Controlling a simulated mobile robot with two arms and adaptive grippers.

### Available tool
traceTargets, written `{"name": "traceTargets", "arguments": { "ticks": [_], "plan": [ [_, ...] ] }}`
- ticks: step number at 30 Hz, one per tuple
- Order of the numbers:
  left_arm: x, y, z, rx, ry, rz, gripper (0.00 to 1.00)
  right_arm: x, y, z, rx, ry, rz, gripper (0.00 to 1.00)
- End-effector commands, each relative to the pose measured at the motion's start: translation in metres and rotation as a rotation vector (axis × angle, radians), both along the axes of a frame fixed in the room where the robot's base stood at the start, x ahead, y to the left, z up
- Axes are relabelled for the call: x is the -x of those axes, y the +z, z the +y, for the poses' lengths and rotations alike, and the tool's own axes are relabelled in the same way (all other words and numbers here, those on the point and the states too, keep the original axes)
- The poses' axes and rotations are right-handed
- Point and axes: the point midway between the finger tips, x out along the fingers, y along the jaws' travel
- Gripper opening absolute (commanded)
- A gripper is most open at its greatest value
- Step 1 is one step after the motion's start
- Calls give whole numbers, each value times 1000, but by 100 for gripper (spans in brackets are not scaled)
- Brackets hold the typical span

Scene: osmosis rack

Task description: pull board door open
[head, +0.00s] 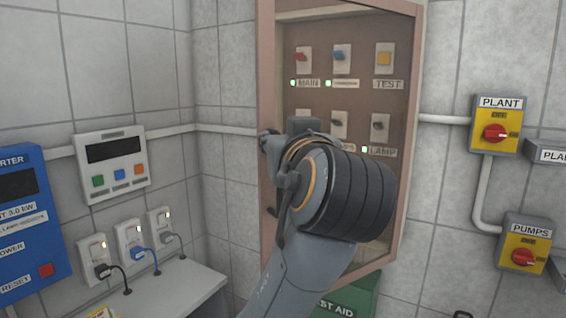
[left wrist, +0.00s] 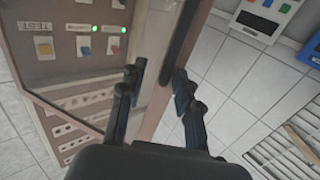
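The board (head: 405,120) is a pinkish-brown framed cabinet on the wall with a see-through front; its door looks closed, though my arm hides much of it. Switches and labels show behind the front. In the left wrist view the board's frame (left wrist: 155,100) runs between my fingers, with a dark strip (left wrist: 187,42) along it. My left gripper (left wrist: 160,78) is open, one finger on each side of this edge; whether they touch it I cannot tell. In the head view my left gripper (head: 270,145) is at the board's left edge, partly hidden by my wrist. My right gripper is out of view.
A white control panel (head: 111,164), a blue converter box (head: 30,225) and plugged-in sockets (head: 130,245) are at the left. Yellow PLANT (head: 497,125) and PUMPS (head: 524,243) switches are at the right. A green first aid box (head: 350,300) is below the board.

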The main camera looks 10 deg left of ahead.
Motion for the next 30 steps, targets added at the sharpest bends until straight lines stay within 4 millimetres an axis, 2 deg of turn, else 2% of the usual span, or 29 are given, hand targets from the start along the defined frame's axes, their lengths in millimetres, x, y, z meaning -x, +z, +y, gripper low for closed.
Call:
{"name": "traceTargets", "arguments": {
  "ticks": [3, 9, 20, 25, 30],
  "plan": [
    [1, 25, 0, 2, -1, -2, 33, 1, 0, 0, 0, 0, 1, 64],
    [0, 52, 0, 1, 0, 0, 33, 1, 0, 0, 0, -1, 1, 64],
    [0, 59, 0, -1, 0, 1, 33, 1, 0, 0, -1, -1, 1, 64],
    [0, 59, 0, 0, 0, 1, 0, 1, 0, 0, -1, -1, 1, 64],
    [0, 57, 3, 10, 7, 1, 0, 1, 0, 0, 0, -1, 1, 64]
  ]
}}
